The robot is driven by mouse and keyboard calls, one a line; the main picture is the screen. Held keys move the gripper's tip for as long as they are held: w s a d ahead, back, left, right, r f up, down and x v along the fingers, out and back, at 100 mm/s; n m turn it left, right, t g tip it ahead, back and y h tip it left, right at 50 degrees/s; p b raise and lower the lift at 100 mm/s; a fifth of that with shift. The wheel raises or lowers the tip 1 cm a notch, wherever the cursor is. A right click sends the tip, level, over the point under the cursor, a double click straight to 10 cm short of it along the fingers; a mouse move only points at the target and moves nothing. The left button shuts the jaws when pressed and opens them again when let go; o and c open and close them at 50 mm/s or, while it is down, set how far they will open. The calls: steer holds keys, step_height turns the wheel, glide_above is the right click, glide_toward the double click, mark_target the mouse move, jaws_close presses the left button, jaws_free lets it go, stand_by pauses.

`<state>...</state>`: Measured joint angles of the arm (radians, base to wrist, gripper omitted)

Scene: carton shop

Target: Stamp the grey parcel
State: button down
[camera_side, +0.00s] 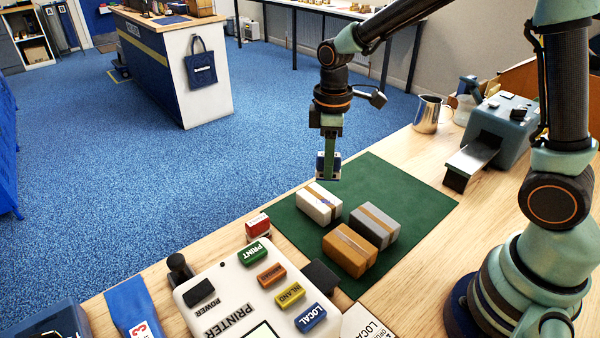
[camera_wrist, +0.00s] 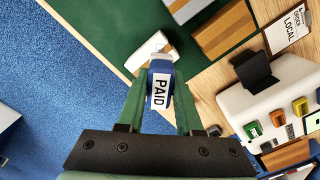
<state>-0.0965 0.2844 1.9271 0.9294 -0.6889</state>
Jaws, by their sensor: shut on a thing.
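The grey parcel (camera_side: 378,219), with a tan tape band, sits on the green mat (camera_side: 408,187). A white parcel (camera_side: 318,204) lies to its left and a brown parcel (camera_side: 350,250) in front of it. My gripper (camera_side: 328,160) is shut on a blue stamp (camera_side: 320,168) and holds it up behind the white parcel, apart from all the parcels. In the wrist view the stamp (camera_wrist: 158,88) reads PAID and sits between my green fingers. It partly hides the white parcel (camera_wrist: 148,50). The stamp's underside is hidden.
A printer (camera_side: 235,290) with coloured buttons stands at the front left. A small red stamp (camera_side: 258,226) stands beside it. A metal jug (camera_side: 428,114) and a grey-blue machine (camera_side: 503,128) stand at the right. The mat's right part is clear.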

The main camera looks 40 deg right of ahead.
steer(key=s+d, duration=0.4)
steer(key=s, duration=0.8)
glide_above(383, 224)
steer(key=shift+s+f, duration=0.1)
steer(key=shift+f, duration=2.9)
steer(key=shift+f, duration=0.55)
step_height(383, 224, up, 7)
stand_by(0.5)
steer(key=shift+a, duration=0.1)
stand_by(0.6)
